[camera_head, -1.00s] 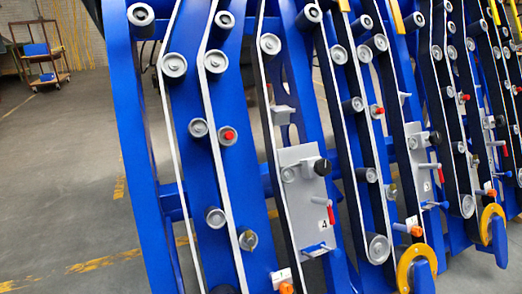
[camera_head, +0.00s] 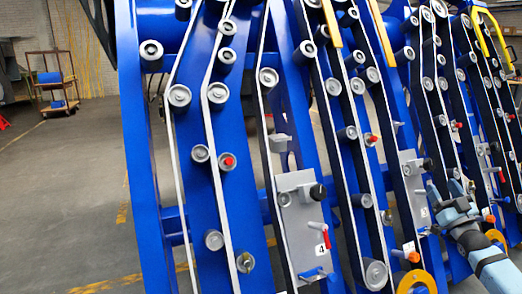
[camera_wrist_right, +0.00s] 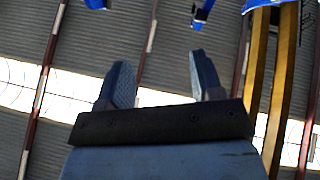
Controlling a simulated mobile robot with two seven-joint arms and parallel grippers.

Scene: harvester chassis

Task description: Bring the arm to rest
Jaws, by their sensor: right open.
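My right arm comes in from the lower right in the head view. Its gripper (camera_head: 446,192) is open, with its fingers pointing up in front of the blue chassis (camera_head: 207,120). In the right wrist view the two fingers (camera_wrist_right: 160,82) stand apart with nothing between them. Behind them is a ribbed wall or ceiling with a bright strip. Whether the gripper touches the chassis cannot be told. My left gripper is not in view.
The chassis carries several rollers, belts and grey plates, one marked 4 (camera_head: 304,225). A yellow ring (camera_head: 417,280) sits low near my right arm. A cart (camera_head: 55,85) stands far left. The floor (camera_head: 65,190) at left is clear.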

